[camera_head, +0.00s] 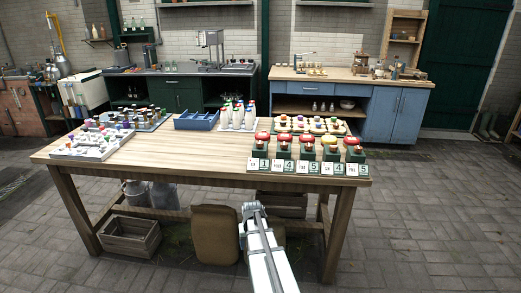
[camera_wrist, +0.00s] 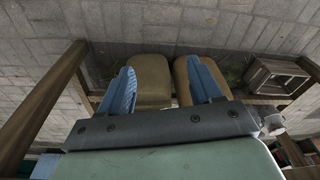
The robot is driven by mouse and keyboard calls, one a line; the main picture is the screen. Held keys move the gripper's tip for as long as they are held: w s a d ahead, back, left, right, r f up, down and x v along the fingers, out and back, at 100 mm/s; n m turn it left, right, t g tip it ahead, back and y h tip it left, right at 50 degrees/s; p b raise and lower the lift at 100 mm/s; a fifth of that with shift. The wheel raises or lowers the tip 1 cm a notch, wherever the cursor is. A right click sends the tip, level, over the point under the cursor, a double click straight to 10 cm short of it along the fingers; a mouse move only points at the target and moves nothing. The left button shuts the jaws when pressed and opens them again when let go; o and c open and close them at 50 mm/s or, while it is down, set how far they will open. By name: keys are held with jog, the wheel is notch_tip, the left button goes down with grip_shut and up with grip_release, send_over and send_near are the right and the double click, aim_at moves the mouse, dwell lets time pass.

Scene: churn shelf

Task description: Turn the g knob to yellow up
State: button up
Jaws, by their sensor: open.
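My gripper (camera_head: 252,210) is in front of the near table edge in the head view, low and away from everything on the top. In the wrist view its two blue fingers (camera_wrist: 162,86) stand wide apart with nothing between them. A grey tray (camera_head: 75,152) with small coloured pieces lies at the left. No letter g is readable, so I cannot tell which piece is the g knob or how it is turned.
A blue compartment box (camera_head: 196,121) and white bottles (camera_head: 237,117) stand at the table's back. Another tray of coloured-topped pieces (camera_head: 130,120) is at back left. The table's middle is bare. Two brown sacks (camera_wrist: 150,80) and a wooden crate (camera_wrist: 277,76) are below.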

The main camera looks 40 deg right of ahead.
jog(key=w+d+r+m+t+h, duration=0.1)
jog(key=w+d+r, duration=0.3)
jog(key=d+r, duration=0.25)
jog(key=w+d+r+t, duration=0.1)
jog(key=w+d+r, duration=0.2)
jog(key=d+r, duration=0.4)
jog(key=n+t, duration=0.1)
jog(key=t, duration=0.1)
send_near(260, 142)
jog(key=s+d+r, duration=0.1)
jog(key=s+r, duration=0.2)
jog(key=s, duration=0.1)
jog(key=w+d+r+n, duration=0.2)
jog(key=w+r, duration=0.1)
jog(key=w, duration=0.1)
jog(key=w+f+n, duration=0.1)
jog(key=f, duration=0.3)
jog(key=w+a+f+n+y, duration=0.1)
jog(key=f, duration=0.4)
jog(key=w+a+f+n, duration=0.1)
jog(key=w+f+n, duration=0.1)
jog(key=f, duration=0.2)
jog(key=shift+f+g, duration=0.15)
jog(key=shift+g, duration=0.25)
jog(key=shift+s, duration=0.1)
jog(key=c, duration=1)
